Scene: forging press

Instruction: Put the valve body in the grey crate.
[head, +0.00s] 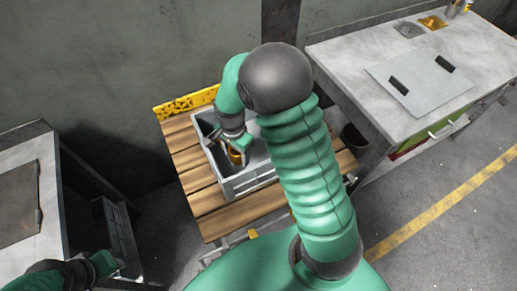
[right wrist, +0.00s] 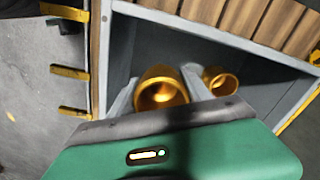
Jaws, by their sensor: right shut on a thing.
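The valve body is brass-coloured and round-mouthed; in the right wrist view (right wrist: 162,88) it sits between the two fingers of my right gripper (right wrist: 160,92). A second brass opening (right wrist: 220,80) shows just right of the right finger; I cannot tell whether it belongs to the same piece. In the head view my right gripper (head: 238,150) reaches down inside the grey crate (head: 252,181), shut on the valve body (head: 235,156). I cannot tell whether the piece touches the crate floor. My left gripper (head: 105,264) is at the lower left, its jaws unclear.
The crate stands on a slatted wooden table (head: 207,200) with a yellow rail (head: 187,102) at the back. A grey workbench (head: 400,110) is at the right, with a flat plate on it. Another bench (head: 25,200) is at the left. My right arm hides part of the crate.

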